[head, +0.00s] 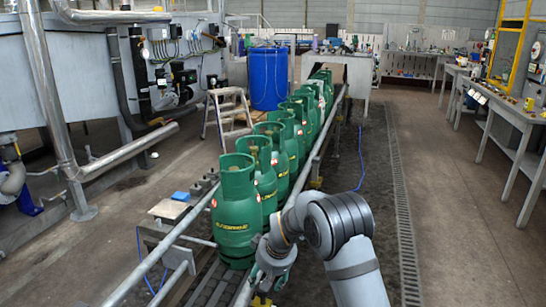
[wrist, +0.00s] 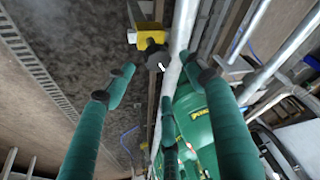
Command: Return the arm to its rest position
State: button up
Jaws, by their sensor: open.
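My arm is folded at the lower middle of the head view, right of the conveyor, with its wrist bent downward. My gripper (head: 262,278) hangs low beside the near rail, partly hidden by the wrist. In the wrist view its green fingers (wrist: 160,98) are spread apart, with nothing held between them. The nearest green gas cylinder (head: 237,215) stands upright on the conveyor just left of my gripper. A green cylinder also shows beyond the right-hand fingers in the wrist view (wrist: 193,118). I cannot tell whether any finger touches the rail or cylinder.
Several green cylinders stand in a row along the conveyor between metal rails (head: 322,137). A yellow bracket with a dark knob (wrist: 150,38) is near the rail. A blue barrel (head: 268,78) and step ladder (head: 227,120) stand left. The floor right of the grating (head: 402,215) is clear.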

jog(key=x, duration=0.6)
jog(key=shift+d, duration=0.1)
jog(key=shift+f, duration=0.1)
jog(key=shift+m+p, duration=0.4)
jog(key=shift+r, duration=0.3)
jog(key=shift+v, duration=0.75)
jog(key=shift+s, duration=0.1)
